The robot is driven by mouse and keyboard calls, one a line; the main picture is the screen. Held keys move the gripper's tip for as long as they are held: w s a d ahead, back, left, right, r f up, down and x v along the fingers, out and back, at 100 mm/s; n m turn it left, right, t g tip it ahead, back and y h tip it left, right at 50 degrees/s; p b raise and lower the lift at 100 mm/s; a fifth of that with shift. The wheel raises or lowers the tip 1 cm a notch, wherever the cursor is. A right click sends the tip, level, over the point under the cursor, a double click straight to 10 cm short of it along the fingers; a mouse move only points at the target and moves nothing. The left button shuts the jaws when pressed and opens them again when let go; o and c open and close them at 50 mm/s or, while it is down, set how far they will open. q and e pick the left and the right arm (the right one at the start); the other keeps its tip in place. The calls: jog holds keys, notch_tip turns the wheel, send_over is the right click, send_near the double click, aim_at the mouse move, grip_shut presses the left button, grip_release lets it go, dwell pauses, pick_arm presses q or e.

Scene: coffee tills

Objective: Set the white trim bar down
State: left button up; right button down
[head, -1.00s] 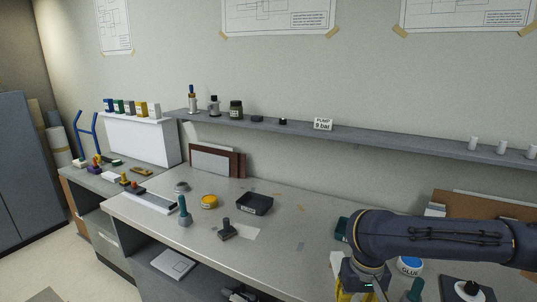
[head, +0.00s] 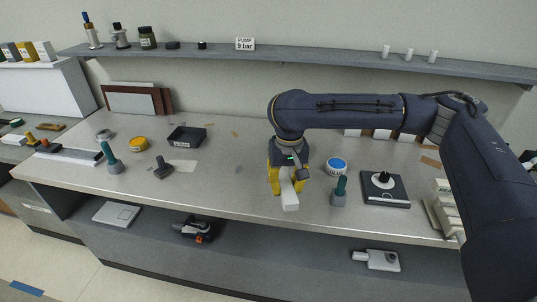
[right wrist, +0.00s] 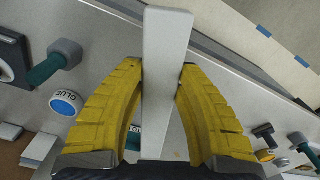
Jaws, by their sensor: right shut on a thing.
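The white trim bar (head: 290,196) is a plain white block-like bar, held near the front edge of the workbench (head: 235,190). My right gripper (head: 287,178) has yellow fingers and is shut on it. In the right wrist view the bar (right wrist: 166,60) runs lengthwise between the two yellow fingers (right wrist: 161,95), which touch it on both sides. One end points out past the fingertips. I cannot tell whether the bar touches the bench. My left gripper is not in view.
A green-handled tool (head: 339,190) and a glue tub (head: 337,166) stand just right of the gripper. A black pad with a knob (head: 385,187) is further right. A black tray (head: 187,137) and a dark stamp-like tool (head: 163,168) are left.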

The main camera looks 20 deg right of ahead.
jog(key=w+d+r+m, duration=0.4)
jog(key=w+d, duration=0.2)
jog(key=w, duration=0.3)
jog(key=w+d+r+m, duration=0.4)
jog(key=w+d, duration=0.3)
jog(key=w, duration=0.2)
jog(key=f, duration=1.9)
jog(key=shift+s+d+f, duration=0.15)
jog(key=shift+s+f, duration=0.1)
jog(key=shift+f, duration=0.15)
jog(key=c, duration=1.1)
grip_release()
jog(key=shift+f, duration=0.1)
jog(key=shift+o, duration=0.2)
notch_tip(320, 180, up, 11)
jog(key=shift+o, duration=1.1)
jog(key=shift+r, duration=0.6)
